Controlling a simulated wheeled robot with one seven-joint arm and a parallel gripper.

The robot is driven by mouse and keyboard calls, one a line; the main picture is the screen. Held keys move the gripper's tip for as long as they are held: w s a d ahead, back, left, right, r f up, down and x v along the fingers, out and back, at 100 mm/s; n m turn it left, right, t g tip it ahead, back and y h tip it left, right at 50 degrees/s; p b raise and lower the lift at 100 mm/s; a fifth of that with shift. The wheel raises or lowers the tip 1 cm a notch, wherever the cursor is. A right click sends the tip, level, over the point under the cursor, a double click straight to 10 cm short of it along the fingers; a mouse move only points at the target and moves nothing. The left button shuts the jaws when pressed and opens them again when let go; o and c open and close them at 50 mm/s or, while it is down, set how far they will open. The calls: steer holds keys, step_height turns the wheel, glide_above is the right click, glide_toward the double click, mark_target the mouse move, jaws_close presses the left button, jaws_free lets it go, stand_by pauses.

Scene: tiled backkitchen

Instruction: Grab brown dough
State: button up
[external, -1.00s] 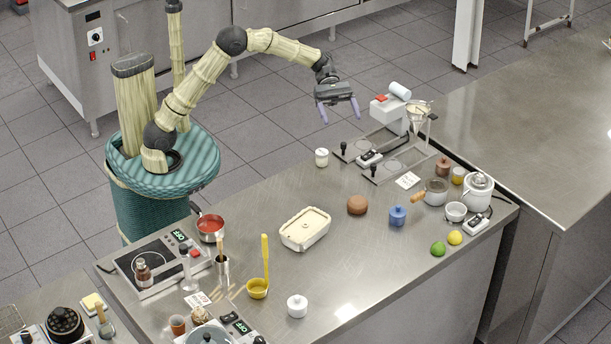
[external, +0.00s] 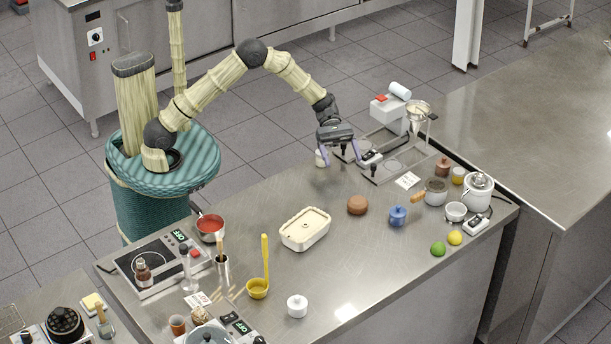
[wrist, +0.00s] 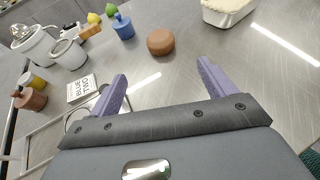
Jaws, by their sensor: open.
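The brown dough (external: 357,205) is a smooth, rounded brown lump on the steel counter, between the cream rectangular tub and the blue jar. It also shows in the wrist view (wrist: 160,42), beyond and between my two fingers. My gripper (external: 341,161) is open and empty, with its purple fingers spread, above the counter's back edge. In the external view it is behind and a little left of the dough, clearly apart from it. In the wrist view the gripper (wrist: 165,85) has only bare counter between its fingertips.
The cream tub (external: 305,243) stands left of the dough and the blue jar (external: 397,216) right of it. A metal-framed device (external: 395,160) stands close on the right. The counter in front of the dough is clear.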

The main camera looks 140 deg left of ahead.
steer(key=p, duration=0.2)
glide_toward(356, 199)
steer(key=w+f, duration=0.2)
steer(key=w, duration=0.1)
steer(key=shift+d+f, duration=0.2)
steer(key=shift+d, duration=0.15)
steer(key=shift+w+f, duration=0.1)
steer(key=shift+w, duration=0.1)
steer(key=shift+w+d, duration=0.1)
steer(key=p+x, duration=0.2)
steer(key=x, duration=0.3)
steer(key=shift+f, duration=0.25)
steer(key=c, duration=1.1)
